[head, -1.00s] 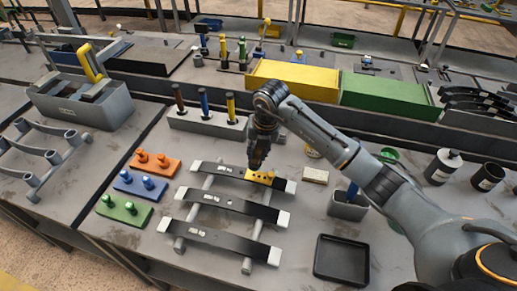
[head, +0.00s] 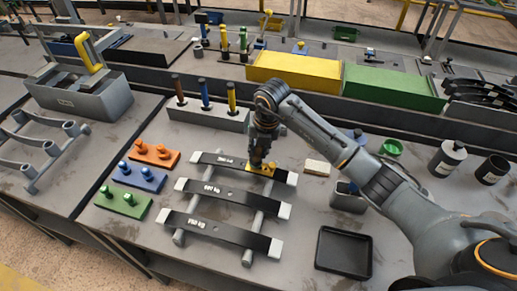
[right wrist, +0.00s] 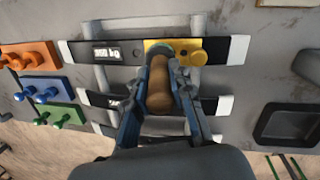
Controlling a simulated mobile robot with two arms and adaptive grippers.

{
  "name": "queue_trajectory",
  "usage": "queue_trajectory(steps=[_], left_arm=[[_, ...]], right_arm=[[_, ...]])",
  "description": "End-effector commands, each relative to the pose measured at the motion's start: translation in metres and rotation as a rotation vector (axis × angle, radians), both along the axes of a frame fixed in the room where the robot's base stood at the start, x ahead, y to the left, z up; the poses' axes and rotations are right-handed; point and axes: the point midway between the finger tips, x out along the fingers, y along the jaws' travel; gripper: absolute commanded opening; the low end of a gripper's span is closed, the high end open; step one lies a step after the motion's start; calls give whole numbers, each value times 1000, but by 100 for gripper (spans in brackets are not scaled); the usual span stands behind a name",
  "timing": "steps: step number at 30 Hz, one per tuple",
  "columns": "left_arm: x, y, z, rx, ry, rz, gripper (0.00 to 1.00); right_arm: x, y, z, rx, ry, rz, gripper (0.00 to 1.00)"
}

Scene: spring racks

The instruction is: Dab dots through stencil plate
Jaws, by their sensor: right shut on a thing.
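A yellow stencil plate (head: 272,170) lies on the right part of the farthest black leaf spring (head: 220,161); it also shows in the right wrist view (right wrist: 197,57), with a round knob at its right end. My right gripper (head: 258,160) points down over the plate. In the right wrist view my right gripper (right wrist: 160,95) is shut on a dauber with a brown wooden handle (right wrist: 159,88). The dauber's tip is over the left half of the plate; whether it touches is hidden. Two more leaf springs (head: 228,196) lie nearer on the grey rack. My left gripper is not in view.
Orange (head: 153,154), blue (head: 140,177) and green (head: 123,203) knobbed blocks lie left of the rack. A grey holder (head: 205,116) with three handled tools stands behind. A black tray (head: 343,253), a pale block (head: 317,168) and a grey cup (head: 347,199) are to the right.

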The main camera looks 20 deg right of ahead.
Motion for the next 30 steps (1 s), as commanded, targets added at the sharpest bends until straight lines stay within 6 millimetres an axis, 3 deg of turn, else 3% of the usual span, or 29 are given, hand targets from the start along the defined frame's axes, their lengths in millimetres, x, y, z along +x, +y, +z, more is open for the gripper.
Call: queue_trajectory(steps=[30], left_arm=[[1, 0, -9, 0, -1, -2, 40]], right_arm=[[0, 0, -11, 0, -1, 0, 0]])
